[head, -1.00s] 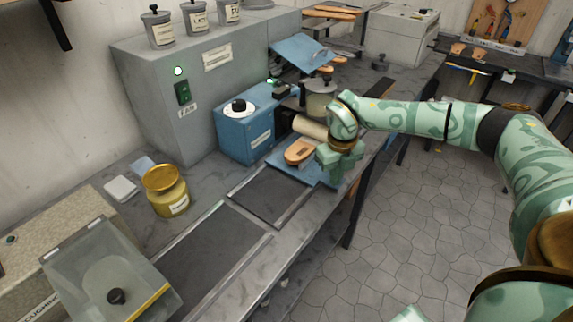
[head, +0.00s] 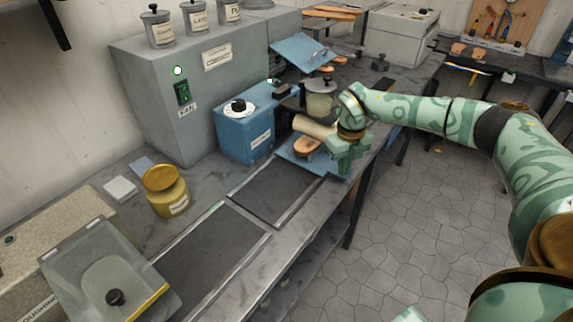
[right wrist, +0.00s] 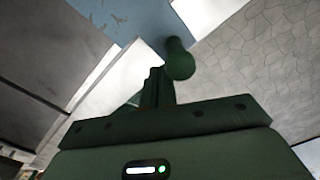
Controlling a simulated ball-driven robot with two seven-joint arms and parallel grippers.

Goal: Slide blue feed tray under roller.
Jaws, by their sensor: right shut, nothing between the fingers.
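The blue feed tray (head: 318,168) lies flat on the bench with a tan sandal sole (head: 307,147) on it. The cream roller (head: 314,126) sits beside the blue machine (head: 244,130), and the tray's far part is at the roller, partly hidden by it. My right gripper (head: 343,172) is shut with nothing between its fingers, at the tray's near right edge; contact is hard to tell. The right wrist view shows a blue surface (right wrist: 108,18), likely the tray, beyond the dark fingers (right wrist: 160,88). My left gripper is not in view.
Dark recessed panels (head: 210,255) lie along the bench left of the tray. A lidded pot (head: 320,100) stands behind the roller. The bench's front edge runs close by my right gripper, with open floor beyond.

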